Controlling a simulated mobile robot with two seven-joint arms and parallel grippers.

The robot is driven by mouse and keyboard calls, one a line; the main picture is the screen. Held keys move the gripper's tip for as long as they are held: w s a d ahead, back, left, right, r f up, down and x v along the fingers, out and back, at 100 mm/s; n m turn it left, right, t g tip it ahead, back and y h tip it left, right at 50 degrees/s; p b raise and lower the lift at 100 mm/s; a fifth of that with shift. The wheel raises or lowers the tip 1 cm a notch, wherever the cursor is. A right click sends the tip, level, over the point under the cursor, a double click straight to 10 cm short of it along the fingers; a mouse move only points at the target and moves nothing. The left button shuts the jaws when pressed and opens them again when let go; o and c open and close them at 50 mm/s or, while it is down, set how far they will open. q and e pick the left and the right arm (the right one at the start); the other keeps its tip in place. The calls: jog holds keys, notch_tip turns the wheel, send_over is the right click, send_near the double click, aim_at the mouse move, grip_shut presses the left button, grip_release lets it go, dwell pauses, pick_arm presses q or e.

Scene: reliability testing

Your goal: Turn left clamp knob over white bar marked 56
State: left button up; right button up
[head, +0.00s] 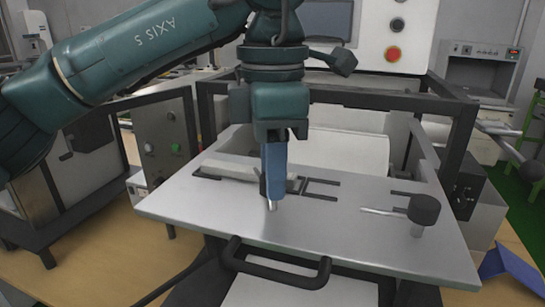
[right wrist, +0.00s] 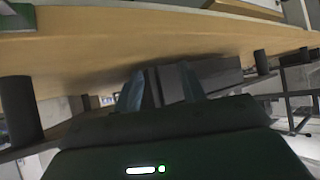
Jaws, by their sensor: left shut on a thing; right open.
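My left gripper (head: 273,190) points straight down over the metal plate (head: 340,232), its blue fingers shut on the left clamp knob (head: 263,185). Only a dark sliver of that knob shows beside the fingers; the rest is hidden. A short silver piece shows just below the fingertips. The white bar (head: 232,168) lies behind and left of the fingers; its marking is not readable. My right gripper (right wrist: 162,88) is open and empty in the right wrist view, near a wooden surface.
A second clamp with a round black knob (head: 423,209) and silver rod stands at the plate's right. A black handle (head: 275,265) is at the front edge. A dark frame (head: 455,130) surrounds the plate's back. The plate's front middle is clear.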

pick_arm(q)
jog(key=m+p, duration=0.1)
jog(key=m, duration=0.3)
jog(key=shift+m, duration=1.9)
jog(key=o, duration=1)
jog(key=shift+c, duration=0.2)
notch_tip(320, 180, up, 13)
jog(key=shift+p, duration=0.4)
jog(key=shift+s, duration=0.1)
